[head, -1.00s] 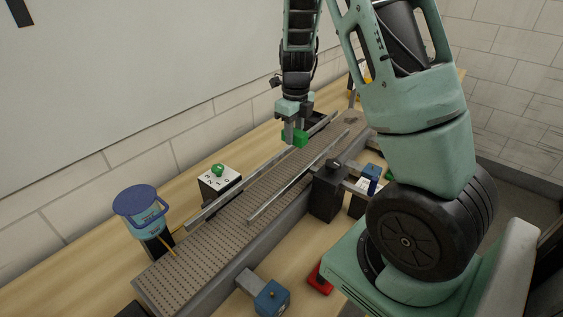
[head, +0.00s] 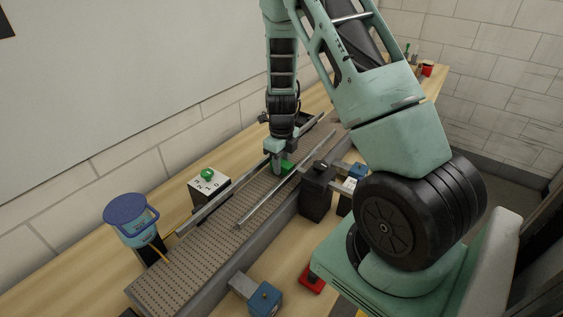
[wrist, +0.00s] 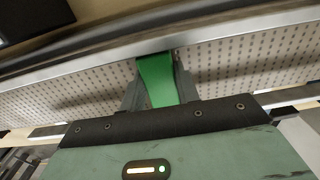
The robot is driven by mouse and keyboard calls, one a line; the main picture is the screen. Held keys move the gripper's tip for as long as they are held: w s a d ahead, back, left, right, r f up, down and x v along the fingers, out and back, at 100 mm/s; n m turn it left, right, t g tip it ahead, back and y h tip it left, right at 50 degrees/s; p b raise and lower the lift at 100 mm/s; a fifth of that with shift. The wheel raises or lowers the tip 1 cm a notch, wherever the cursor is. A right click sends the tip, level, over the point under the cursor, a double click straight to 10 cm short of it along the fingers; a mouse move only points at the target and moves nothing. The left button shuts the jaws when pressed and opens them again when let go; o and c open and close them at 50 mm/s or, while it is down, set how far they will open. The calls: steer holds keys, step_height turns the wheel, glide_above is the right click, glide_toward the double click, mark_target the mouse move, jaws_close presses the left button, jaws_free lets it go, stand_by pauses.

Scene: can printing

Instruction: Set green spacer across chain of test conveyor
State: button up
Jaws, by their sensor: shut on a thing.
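The green spacer (head: 287,168) is held in my gripper (head: 279,170), just above or at the chain of the test conveyor (head: 215,238), between its two metal guide rails. In the wrist view the green spacer (wrist: 157,80) sits between the two fingers of my gripper (wrist: 160,88), over the perforated chain (wrist: 240,65). The spacer's long side points roughly across the belt there. I cannot tell whether its underside touches the chain.
A blue-lidded bucket (head: 132,220) and a box with a green button (head: 208,182) stand left of the conveyor. A blue box (head: 264,299) and a black block (head: 317,192) are on its right. The guide rails (head: 222,202) flank the gripper closely.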

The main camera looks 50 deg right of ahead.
steer(key=o, duration=1)
steer(key=shift+f, duration=0.1)
steer(key=shift+o, duration=0.2)
